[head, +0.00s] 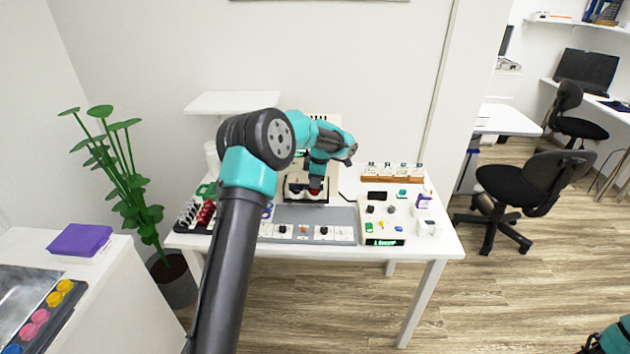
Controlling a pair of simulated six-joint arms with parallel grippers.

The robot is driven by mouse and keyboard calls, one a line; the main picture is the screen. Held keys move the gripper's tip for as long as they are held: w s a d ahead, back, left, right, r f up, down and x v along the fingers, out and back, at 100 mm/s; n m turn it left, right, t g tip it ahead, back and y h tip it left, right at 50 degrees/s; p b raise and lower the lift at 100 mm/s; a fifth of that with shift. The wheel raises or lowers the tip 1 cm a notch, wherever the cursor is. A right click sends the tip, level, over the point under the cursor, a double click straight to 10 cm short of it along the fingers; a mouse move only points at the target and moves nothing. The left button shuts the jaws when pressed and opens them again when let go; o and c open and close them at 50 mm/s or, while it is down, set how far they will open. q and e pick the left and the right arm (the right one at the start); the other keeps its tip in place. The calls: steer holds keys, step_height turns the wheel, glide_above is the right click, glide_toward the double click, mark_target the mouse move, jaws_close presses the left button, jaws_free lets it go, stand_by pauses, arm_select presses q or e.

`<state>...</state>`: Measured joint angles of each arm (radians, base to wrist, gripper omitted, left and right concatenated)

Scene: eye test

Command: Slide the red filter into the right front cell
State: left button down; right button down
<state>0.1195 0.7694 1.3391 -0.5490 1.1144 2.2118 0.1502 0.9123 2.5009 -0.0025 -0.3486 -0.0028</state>
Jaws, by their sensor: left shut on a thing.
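My left gripper (316,185) points down over the white table, above a dark-framed holder (292,198) at the table's middle back. It is shut on a small red piece (314,192), which looks like the red filter; the gripper covers most of it. The piece is at or just above the holder's right part. I cannot tell whether it is inside a cell, and the cell walls are too small to make out.
A grey mat (345,217) lies in front of the holder. A rack with red and pale pieces (203,213) stands left, a white panel with knobs (385,222) right, and a wooden rack (392,174) behind it. A white shelf (225,102) juts from the wall.

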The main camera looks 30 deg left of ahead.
arm_select(q)
steer(key=shift+f, duration=0.35)
steer(key=c, duration=1.2)
jaws_free()
steer(key=shift+o, duration=0.2)
step_height(320, 180, up, 17)
steer(key=w+d, duration=0.1)
steer(key=d, duration=0.1)
steer(key=shift+d, duration=0.15)
steer(key=shift+w, duration=0.1)
